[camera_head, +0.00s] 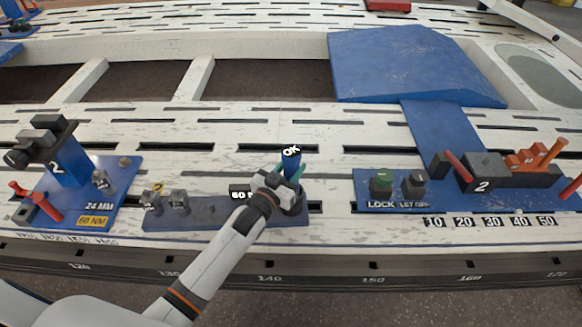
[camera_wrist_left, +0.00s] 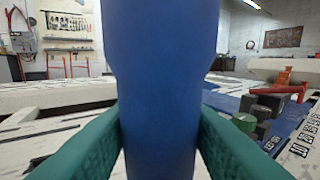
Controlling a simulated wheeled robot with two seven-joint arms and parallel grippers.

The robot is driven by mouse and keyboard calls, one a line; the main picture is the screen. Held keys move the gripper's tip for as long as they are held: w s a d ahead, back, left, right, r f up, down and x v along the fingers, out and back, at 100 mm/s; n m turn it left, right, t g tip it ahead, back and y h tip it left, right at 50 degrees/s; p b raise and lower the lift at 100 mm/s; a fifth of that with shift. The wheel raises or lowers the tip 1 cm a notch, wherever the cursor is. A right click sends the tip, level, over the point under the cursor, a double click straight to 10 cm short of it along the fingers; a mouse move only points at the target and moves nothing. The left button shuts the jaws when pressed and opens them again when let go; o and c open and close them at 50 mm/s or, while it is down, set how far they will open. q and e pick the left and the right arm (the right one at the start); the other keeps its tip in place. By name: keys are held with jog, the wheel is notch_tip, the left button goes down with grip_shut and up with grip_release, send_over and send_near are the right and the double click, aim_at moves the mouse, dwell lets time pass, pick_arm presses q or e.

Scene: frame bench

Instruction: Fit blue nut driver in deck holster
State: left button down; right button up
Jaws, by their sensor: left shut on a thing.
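The blue nut driver (camera_head: 291,161) stands upright in my left gripper (camera_head: 289,176), with a white "OK" mark at its top. In the left wrist view the blue handle (camera_wrist_left: 162,80) fills the middle, with the teal fingers (camera_wrist_left: 160,140) on both sides of it. My left gripper is shut on the nut driver. It is over the right end of a dark blue-grey deck plate (camera_head: 220,211). A dark round holster (camera_head: 291,201) shows partly there, under the gripper. The gripper and wrist hide how the driver's lower end sits in it. My right gripper is not in view.
On the left stands a blue fixture (camera_head: 68,162) with dark clamps and red handles. On the right, a blue plate (camera_head: 400,190) carries a green knob (camera_head: 381,183), a dark block marked 2 (camera_head: 482,172) and orange levers. The slotted white bench behind the gripper is clear.

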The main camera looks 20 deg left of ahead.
pick_arm(q)
jog(key=shift+f+b, duration=0.4)
jog(key=shift+f, duration=0.15)
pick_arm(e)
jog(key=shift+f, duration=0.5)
pick_arm(q)
jog(key=c, duration=0.8)
grip_release()
jog(key=shift+c, duration=0.2)
jog(key=shift+f, duration=0.2)
jog(key=p+v, duration=0.2)
jog(key=v, duration=1)
jog(key=shift+r, duration=0.25)
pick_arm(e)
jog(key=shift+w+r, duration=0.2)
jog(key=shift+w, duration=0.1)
pick_arm(q)
jog(key=shift+f, duration=0.1)
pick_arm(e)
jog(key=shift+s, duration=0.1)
